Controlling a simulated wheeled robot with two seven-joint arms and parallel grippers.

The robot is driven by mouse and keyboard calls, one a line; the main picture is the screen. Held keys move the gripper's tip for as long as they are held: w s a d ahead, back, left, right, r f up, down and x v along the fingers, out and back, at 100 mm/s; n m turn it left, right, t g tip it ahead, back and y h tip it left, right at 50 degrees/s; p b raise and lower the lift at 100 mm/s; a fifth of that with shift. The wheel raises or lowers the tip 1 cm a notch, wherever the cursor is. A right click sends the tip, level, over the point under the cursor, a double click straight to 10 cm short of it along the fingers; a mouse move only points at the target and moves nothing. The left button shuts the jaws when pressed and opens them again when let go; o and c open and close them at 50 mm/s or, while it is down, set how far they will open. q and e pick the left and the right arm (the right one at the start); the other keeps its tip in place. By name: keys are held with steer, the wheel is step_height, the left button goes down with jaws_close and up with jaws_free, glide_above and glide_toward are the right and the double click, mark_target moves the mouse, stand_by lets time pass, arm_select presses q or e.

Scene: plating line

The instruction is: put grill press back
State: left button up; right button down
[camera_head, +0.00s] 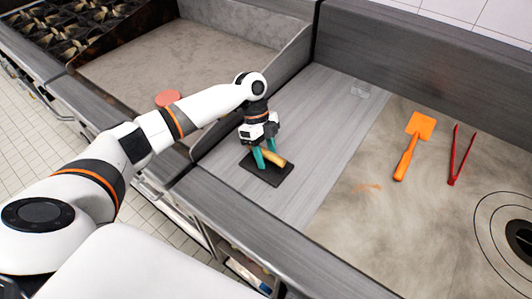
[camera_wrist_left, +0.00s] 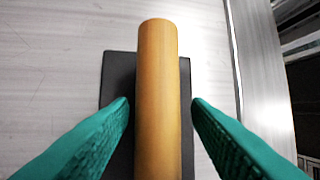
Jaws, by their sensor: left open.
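The grill press is a dark flat plate (camera_head: 266,172) with a wooden handle (camera_head: 277,160) on top. It lies on the grey counter near the front edge. My left gripper (camera_head: 264,158) is open over it, with its teal fingers on either side of the handle. In the left wrist view the wooden handle (camera_wrist_left: 158,90) stands between the two fingers with a gap on each side, and the dark plate (camera_wrist_left: 117,85) shows below. My right gripper is not in view.
An orange spatula (camera_head: 411,145) and red tongs (camera_head: 461,155) lie on the worn surface at right. A flat griddle (camera_head: 150,70) with raised walls and a reddish round patty (camera_head: 168,98) is at left, beside burner grates (camera_head: 60,22).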

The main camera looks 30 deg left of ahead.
arm_select(q)
steer(key=shift+r, duration=0.1)
steer(key=b+v, duration=0.3)
steer(key=v, duration=0.9)
